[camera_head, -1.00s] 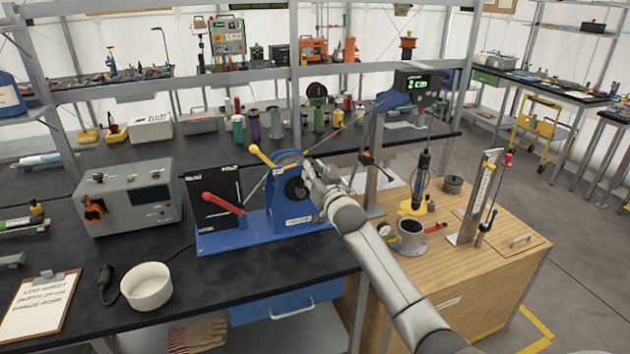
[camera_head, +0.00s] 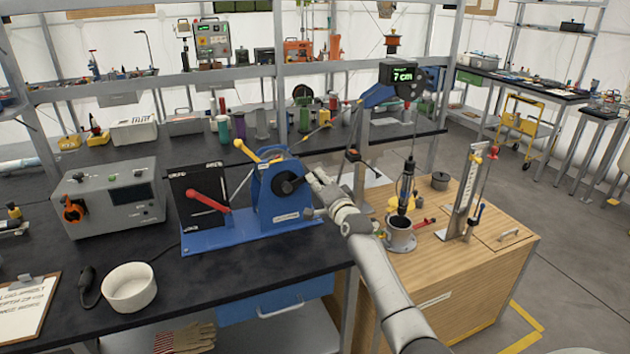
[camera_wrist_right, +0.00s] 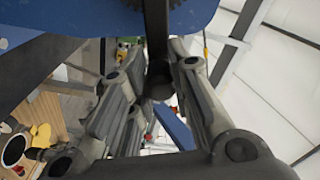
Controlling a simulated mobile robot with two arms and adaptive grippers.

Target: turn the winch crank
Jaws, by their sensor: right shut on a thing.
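The blue winch (camera_head: 287,205) stands on a blue base plate on the black bench. Its black crank (camera_head: 288,186) is on the right-hand face; the crank also shows as a dark bar in the right wrist view (camera_wrist_right: 157,40). My right gripper (camera_head: 312,182) reaches in from the lower right and is shut on the crank's handle, with its fingers on either side (camera_wrist_right: 158,95); the fingers partly hide the handle. A dark probe (camera_head: 406,187) hangs from the blue boom, its lower end at the grey cup (camera_head: 400,238). The green display (camera_head: 402,74) reads 7 cm. My left gripper is out of view.
A yellow lever (camera_head: 250,153) and a red lever (camera_head: 207,201) stick out near the winch. A grey control box (camera_head: 108,198) and a white bowl (camera_head: 130,287) stand to the left. A slotted upright (camera_head: 463,195) stands on the wooden cabinet at right.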

